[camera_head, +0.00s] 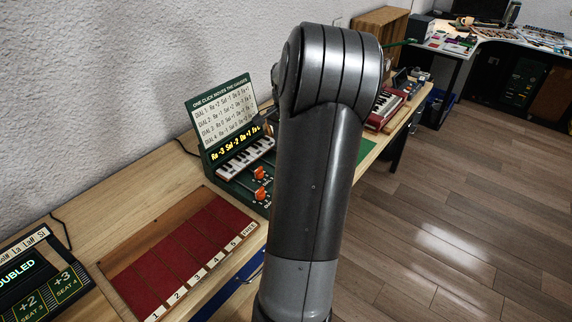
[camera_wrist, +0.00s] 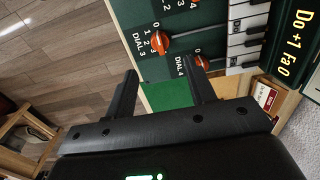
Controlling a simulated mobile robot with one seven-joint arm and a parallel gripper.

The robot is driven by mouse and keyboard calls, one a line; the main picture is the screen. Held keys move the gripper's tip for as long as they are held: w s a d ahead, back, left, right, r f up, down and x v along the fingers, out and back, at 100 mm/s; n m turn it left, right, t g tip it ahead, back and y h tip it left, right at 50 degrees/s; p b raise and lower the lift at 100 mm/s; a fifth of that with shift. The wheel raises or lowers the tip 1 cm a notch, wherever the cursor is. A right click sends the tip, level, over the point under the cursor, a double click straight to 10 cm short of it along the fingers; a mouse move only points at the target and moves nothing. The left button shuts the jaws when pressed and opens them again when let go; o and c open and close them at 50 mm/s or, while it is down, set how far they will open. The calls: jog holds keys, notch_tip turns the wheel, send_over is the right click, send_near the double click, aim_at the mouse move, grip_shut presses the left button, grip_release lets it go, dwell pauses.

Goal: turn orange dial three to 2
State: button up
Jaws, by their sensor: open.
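Dial three is an orange knob (camera_wrist: 160,41) on a dark green panel in the wrist view, with the label DIAL 3 and the numerals 0 to 3 beside it. I cannot tell for sure which numeral it points at. My gripper (camera_wrist: 160,67) is open and empty, its two dark fingers reaching toward the panel just below dial three in the picture. The right fingertip is close to the orange dial four (camera_wrist: 201,62), which it partly covers. In the head view my arm hides dials three and four and my gripper.
The green console (camera_head: 213,156) has a lit display, small piano keys (camera_head: 246,156) and two other orange dials (camera_head: 259,173) (camera_head: 261,194). A red slotted tray (camera_head: 180,245) lies on the wooden bench at left. Another small keyboard (camera_head: 386,104) stands farther along. Floor is clear at right.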

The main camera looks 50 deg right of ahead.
notch_tip(320, 180, down, 8)
jog(key=shift+f, duration=0.25)
jog(key=shift+c, duration=0.5)
jog(key=c, duration=0.9)
jog(key=shift+o, duration=0.2)
